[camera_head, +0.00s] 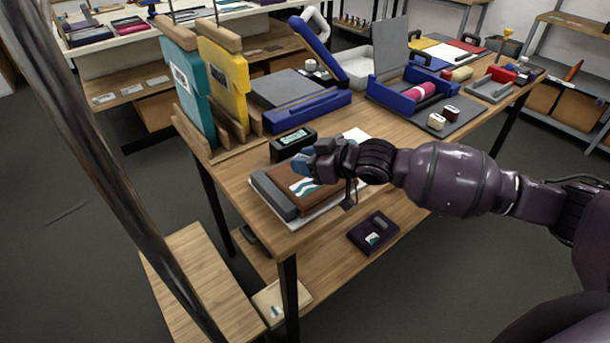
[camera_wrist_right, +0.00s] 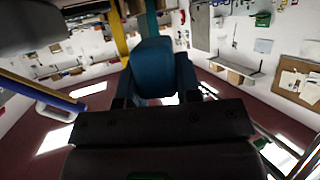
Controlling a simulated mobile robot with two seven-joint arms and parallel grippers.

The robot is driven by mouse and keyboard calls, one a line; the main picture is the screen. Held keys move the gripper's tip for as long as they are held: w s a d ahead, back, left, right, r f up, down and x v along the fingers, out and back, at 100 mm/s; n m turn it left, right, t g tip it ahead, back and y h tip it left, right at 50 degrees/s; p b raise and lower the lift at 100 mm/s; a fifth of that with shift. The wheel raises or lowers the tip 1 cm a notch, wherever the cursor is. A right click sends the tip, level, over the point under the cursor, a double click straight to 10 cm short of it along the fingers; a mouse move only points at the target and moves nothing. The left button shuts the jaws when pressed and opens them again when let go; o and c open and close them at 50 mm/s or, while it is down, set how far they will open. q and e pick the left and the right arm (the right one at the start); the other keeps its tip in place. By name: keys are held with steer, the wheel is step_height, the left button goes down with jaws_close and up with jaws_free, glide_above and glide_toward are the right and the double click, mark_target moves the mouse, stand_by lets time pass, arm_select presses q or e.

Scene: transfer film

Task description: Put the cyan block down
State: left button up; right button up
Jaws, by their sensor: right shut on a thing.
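My right gripper (camera_head: 312,161) reaches in from the right over the front end of the wooden table (camera_head: 232,178). It is shut on the cyan block (camera_head: 301,164), of which only a small dark blue-teal part shows past the fingers. In the right wrist view the block (camera_wrist_right: 153,62) sits between the fingers as a dark teal shape. The gripper is over or close to a brown case (camera_head: 286,185) with a grey edge; I cannot tell whether the block touches anything below. My left gripper is not in view.
A small black display box (camera_head: 292,143) stands just behind the gripper. Upright teal (camera_head: 188,85) and yellow (camera_head: 226,72) panels stand at the left edge. A blue tray (camera_head: 405,90) with a pink roll is farther back. Bare wood shows at the near left corner.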

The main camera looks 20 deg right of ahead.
mark_target(305, 187)
steer(key=shift+f, duration=2.25)
steer(key=shift+f, duration=0.15)
steer(key=o, duration=0.9)
